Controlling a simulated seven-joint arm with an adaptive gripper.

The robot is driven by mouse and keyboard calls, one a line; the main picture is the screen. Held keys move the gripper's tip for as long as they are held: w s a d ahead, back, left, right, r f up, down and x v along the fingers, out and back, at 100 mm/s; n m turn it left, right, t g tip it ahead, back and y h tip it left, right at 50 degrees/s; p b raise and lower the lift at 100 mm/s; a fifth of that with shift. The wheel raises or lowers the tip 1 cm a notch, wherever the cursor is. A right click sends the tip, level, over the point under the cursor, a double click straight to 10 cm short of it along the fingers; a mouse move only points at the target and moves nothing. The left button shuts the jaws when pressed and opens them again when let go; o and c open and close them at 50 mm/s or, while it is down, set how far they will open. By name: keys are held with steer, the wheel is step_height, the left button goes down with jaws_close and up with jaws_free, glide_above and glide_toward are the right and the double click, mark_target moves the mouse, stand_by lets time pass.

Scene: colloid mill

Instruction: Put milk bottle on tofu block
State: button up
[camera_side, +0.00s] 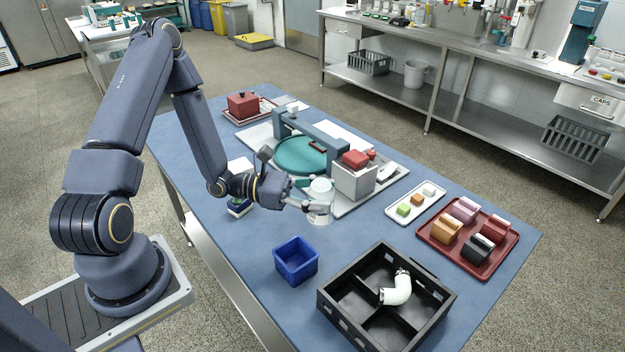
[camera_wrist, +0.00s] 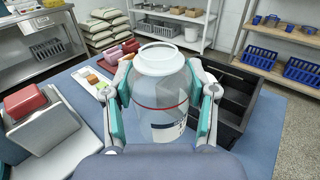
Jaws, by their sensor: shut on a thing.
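My gripper (camera_side: 317,205) is shut on a pale, wide-mouthed container, which I take to be the milk bottle (camera_side: 320,188). In the wrist view the bottle (camera_wrist: 158,98) is translucent with a white rim, a red line and a label low down. The teal pads of my gripper (camera_wrist: 163,95) touch it on both sides. It is roughly upright; I cannot tell whether its base touches the table. A small white block (camera_side: 428,190), perhaps the tofu block, lies on a white tray (camera_side: 399,217) to the right, apart from the bottle.
A press-like machine with a teal disc (camera_side: 300,156) stands behind my gripper. A blue bin (camera_side: 296,262) and a black divided crate (camera_side: 340,312) holding a white elbow pipe (camera_side: 397,289) stand in front. A red tray (camera_side: 452,262) with several coloured blocks lies at right.

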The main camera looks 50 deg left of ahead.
steer(key=w+a+n+t+y, duration=0.4)
steer(key=w+a+y, duration=0.1)
steer(key=a, duration=0.3)
steer(key=n+y, duration=1.3)
steer(key=y, duration=0.6)
glide_above(239, 164)
steer(key=f, duration=0.2)
steer(key=shift+g, duration=0.4)
step_height(239, 164, down, 6)
steer(key=shift+r, duration=0.15)
steer(key=shift+f, duration=0.25)
steer(key=shift+f, duration=0.1)
steer(key=o, duration=0.9)
steer(key=shift+c, duration=0.2)
